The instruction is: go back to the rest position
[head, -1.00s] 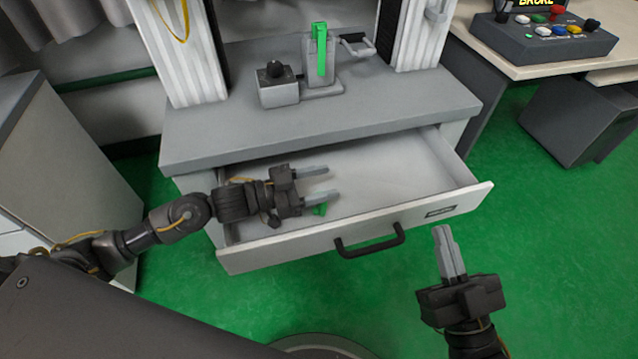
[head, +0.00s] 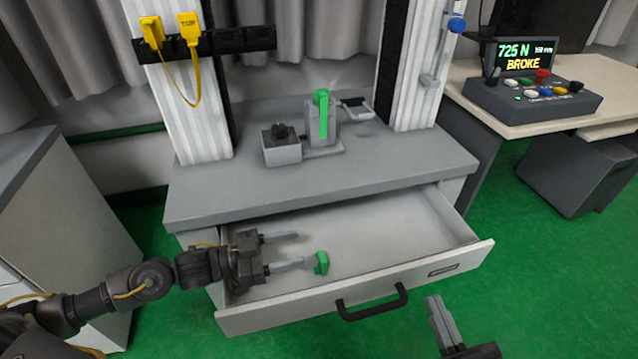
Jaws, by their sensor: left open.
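My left gripper (head: 284,250) is open and empty over the left part of the open drawer (head: 390,225). A small green piece (head: 321,263) lies in the drawer, just right of the lower fingertip and apart from it in the picture. My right gripper (head: 436,306) is at the bottom right, in front of the drawer. Its fingers are close together with nothing seen between them. The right arm is mostly below the picture.
A green upright strip (head: 321,115) stands in a grey clamp on the tower's bench (head: 390,165). The drawer handle (head: 372,303) juts out in front. A control box (head: 530,98) with a display reading "725 N BROKE" (head: 527,57) stands at right.

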